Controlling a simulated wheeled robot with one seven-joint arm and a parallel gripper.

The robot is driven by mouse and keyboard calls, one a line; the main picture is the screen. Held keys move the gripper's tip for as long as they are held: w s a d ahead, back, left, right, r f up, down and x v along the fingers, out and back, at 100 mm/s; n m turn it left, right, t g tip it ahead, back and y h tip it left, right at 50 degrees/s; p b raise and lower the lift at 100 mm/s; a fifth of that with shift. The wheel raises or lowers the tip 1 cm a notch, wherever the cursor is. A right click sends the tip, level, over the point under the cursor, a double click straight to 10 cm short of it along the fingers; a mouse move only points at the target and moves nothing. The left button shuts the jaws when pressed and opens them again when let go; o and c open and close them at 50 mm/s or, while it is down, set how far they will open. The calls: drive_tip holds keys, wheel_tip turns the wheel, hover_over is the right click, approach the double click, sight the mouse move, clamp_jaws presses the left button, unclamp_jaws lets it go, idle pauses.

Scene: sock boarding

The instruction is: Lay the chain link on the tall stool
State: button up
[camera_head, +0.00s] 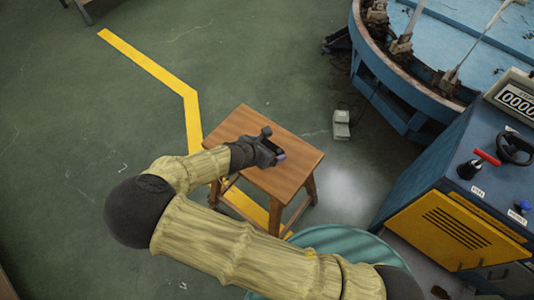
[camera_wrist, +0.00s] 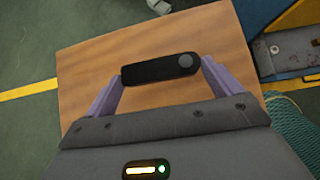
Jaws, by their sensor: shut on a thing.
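The tall stool (camera_head: 294,174) is wooden, with a brown square seat, and stands in the middle of the head view. Its seat (camera_wrist: 85,75) fills much of the wrist view. My gripper (camera_head: 274,147) is over the seat. In the wrist view its two purple fingers (camera_wrist: 161,76) are on either end of the chain link (camera_wrist: 155,69), a dark, flat, rounded bar with a round mark near its right end. My gripper is shut on it. I cannot tell whether the link touches the seat. In the head view the link is not clearly distinguishable from the gripper.
A blue and yellow control cabinet (camera_head: 455,215) stands at the right, with a large round blue machine (camera_head: 400,110) behind it. A teal round thing (camera_head: 350,245) is below my arm. A small pale box (camera_head: 341,124) lies on the floor. The floor left of the stool is open.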

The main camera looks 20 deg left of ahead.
drive_tip(key=shift+w+f, duration=0.1)
drive_tip(key=shift+f, duration=1.75)
